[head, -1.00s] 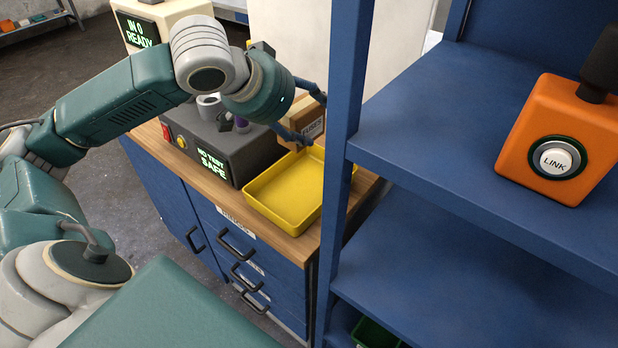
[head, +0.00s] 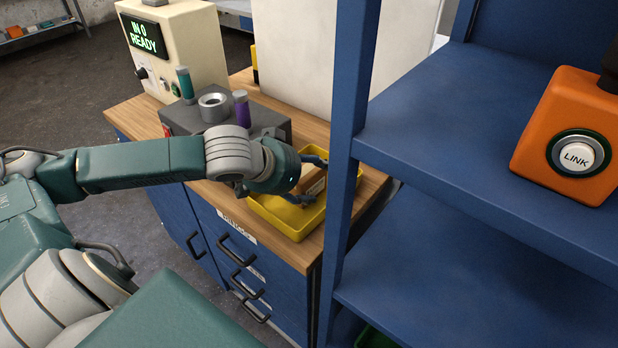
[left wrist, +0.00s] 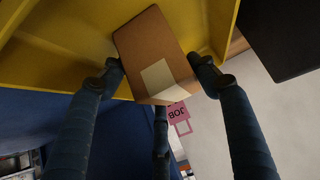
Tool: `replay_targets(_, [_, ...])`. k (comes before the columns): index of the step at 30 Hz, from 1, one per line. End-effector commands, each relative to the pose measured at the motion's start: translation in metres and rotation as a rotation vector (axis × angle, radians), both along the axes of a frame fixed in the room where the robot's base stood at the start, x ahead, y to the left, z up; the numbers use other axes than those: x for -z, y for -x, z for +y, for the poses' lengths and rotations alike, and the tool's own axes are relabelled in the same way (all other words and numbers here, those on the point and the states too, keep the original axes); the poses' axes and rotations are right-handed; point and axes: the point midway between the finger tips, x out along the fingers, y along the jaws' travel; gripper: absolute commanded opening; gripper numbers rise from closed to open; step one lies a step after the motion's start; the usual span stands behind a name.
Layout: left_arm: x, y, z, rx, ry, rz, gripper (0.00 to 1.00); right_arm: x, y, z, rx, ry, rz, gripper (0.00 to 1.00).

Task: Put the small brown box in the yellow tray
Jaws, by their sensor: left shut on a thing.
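The small brown box (head: 309,181) is between the fingers of my left gripper (head: 312,180), which is shut on it. In the head view the box is over or inside the yellow tray (head: 278,221), partly hidden by the gripper. In the left wrist view the box (left wrist: 152,50) has a pale label and sits between the blue fingers (left wrist: 160,75), with the yellow tray (left wrist: 45,35) around and behind it. I cannot tell whether the box touches the tray floor. My right gripper is not in view.
The tray stands on a wooden-topped blue cabinet (head: 318,240). A grey tester (head: 190,116) with a purple and a teal vial is behind my arm. A cream machine (head: 185,45) reads READY. A blue shelf post (head: 345,130) stands close on the right, with an orange LINK button box (head: 545,120).

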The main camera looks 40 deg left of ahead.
Motion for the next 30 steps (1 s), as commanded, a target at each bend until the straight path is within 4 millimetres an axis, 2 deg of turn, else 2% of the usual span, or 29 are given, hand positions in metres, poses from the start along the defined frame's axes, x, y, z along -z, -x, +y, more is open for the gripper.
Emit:
replay_targets(8, [0.002, 0.000, 0.000, 0.001, 0.001, -0.001, 0.26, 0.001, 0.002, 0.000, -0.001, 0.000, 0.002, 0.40])
replay_targets(9, [0.002, 0.000, 0.000, 0.000, 0.001, 0.000, 0.66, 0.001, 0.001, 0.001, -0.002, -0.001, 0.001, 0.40])
replay_targets(11, [0.002, 0.000, 0.000, -0.001, 0.001, 0.001, 0.78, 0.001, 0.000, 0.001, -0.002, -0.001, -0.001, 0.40])
replay_targets(22, [-0.002, 0.000, 0.000, -0.001, -0.001, -0.001, 0.79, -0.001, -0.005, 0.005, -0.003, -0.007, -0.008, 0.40])
replay_targets(30, [-0.016, 0.016, 0.005, -0.001, -0.008, 0.000, 0.79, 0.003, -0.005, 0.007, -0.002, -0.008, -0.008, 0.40])
